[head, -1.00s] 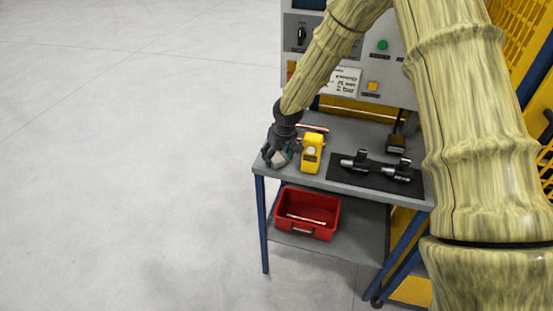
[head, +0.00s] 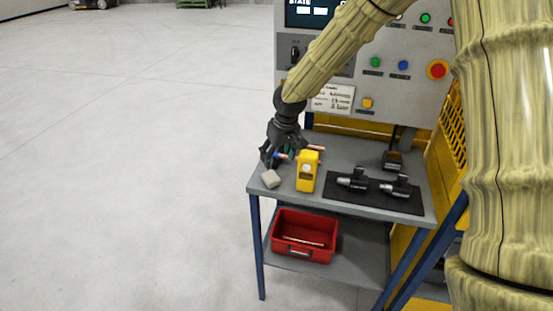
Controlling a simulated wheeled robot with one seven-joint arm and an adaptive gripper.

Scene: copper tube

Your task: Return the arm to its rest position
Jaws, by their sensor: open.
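My gripper (head: 276,160) is open at the left end of the grey workbench (head: 345,153), at the end of my wood-patterned arm. A small grey block (head: 270,179) lies on the bench near its front left corner, just below the fingers and apart from them. A copper tube (head: 316,148) lies behind the yellow device (head: 307,171), partly hidden by it and by my gripper. A short copper-coloured bit also shows at the fingers; I cannot tell whether it touches them.
A black mat (head: 330,194) with two dark tools (head: 353,180) covers the bench's right front. A red bin (head: 304,237) holding a copper tube stands on the lower shelf. A control panel (head: 385,85) rises behind the bench. The floor (head: 120,180) at left is clear.

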